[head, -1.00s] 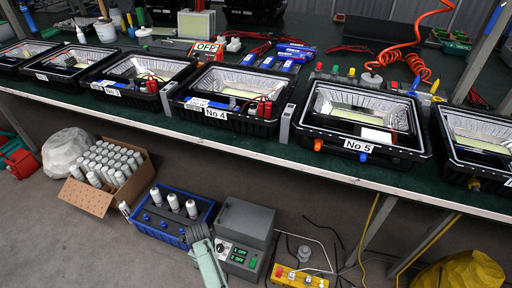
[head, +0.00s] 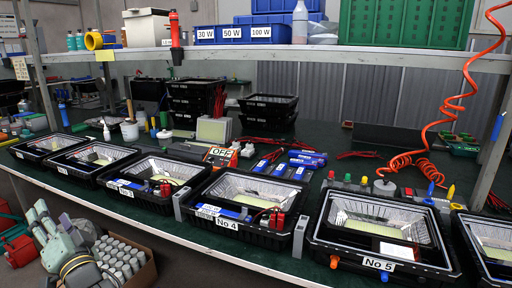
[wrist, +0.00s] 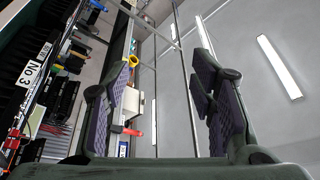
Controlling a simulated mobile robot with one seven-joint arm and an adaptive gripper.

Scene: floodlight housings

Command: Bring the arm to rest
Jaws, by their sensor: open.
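My gripper (head: 52,218) shows at the lower left of the head view, in front of the bench's near side and beside the carton of white cylinders. It points upward. In the wrist view my gripper (wrist: 165,88) has its two dark padded fingers wide apart with nothing between them. Behind the fingers are a grey wall or ceiling and light strips. The arm's lower part is cut off by the head view's bottom edge.
Floodlight housings, including No 4 (head: 228,223) and No 5 (head: 378,264), line the bench front. The carton (head: 145,274) stands on the floor below. A shelf (head: 270,52) with blue and green bins spans the back. A red coiled hose (head: 455,100) hangs at right.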

